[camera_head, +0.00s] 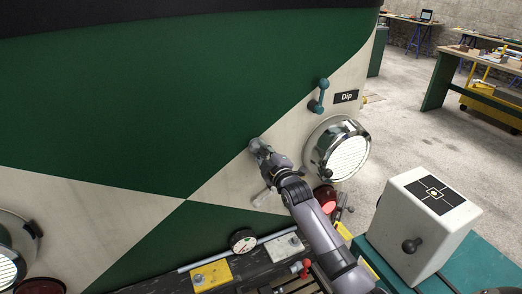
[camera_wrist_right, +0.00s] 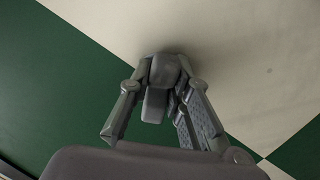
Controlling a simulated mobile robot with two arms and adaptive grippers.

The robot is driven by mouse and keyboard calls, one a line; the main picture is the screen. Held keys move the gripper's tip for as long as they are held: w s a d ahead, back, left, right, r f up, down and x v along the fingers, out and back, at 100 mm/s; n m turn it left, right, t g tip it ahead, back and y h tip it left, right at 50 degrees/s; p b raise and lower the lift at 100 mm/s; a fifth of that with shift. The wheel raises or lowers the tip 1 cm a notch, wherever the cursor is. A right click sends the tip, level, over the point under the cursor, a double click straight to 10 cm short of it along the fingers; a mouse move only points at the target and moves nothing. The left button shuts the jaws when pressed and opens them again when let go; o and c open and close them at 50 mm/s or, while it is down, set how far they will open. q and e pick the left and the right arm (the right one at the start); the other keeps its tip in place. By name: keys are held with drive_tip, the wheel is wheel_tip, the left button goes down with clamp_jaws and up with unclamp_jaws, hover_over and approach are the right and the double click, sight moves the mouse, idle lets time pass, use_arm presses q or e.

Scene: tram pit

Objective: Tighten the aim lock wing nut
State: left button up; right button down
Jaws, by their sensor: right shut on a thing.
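My right gripper (camera_head: 258,147) reaches in from the lower right to the cream and green tram front. In the right wrist view, the two fingers of my right gripper (camera_wrist_right: 160,85) are shut on a grey blocky piece (camera_wrist_right: 157,100) close to the cream panel. This piece looks like the aim lock wing nut; the fingers hide much of it, and its turn angle cannot be told. The round headlamp (camera_head: 346,154) with a chrome rim is right of the gripper. My left gripper is not in view.
A teal lever (camera_head: 320,95) stands beside the "Dip" label (camera_head: 346,97). A pale handle (camera_head: 262,197) is just below my gripper. A red lamp (camera_head: 326,200), a gauge (camera_head: 243,241) and a white box (camera_head: 425,225) on a teal surface are near my arm. Workbenches stand far right.

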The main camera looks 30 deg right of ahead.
drive_tip(key=shift+m, duration=0.3)
drive_tip(key=m, duration=0.5)
drive_tip(key=shift+a+f+p, duration=0.15)
drive_tip(key=shift+p, duration=0.25)
drive_tip(key=m, duration=0.6)
drive_tip(key=shift+a+p, duration=0.15)
drive_tip(key=shift+p, duration=0.15)
drive_tip(key=shift+f+m, duration=0.1)
drive_tip(key=shift+m, duration=0.2)
drive_tip(key=c, duration=1.5)
unclamp_jaws()
drive_tip(key=shift+s, duration=0.15)
drive_tip(key=s, duration=1.1)
drive_tip(key=shift+s+a, duration=0.35)
drive_tip(key=shift+s, duration=0.05)
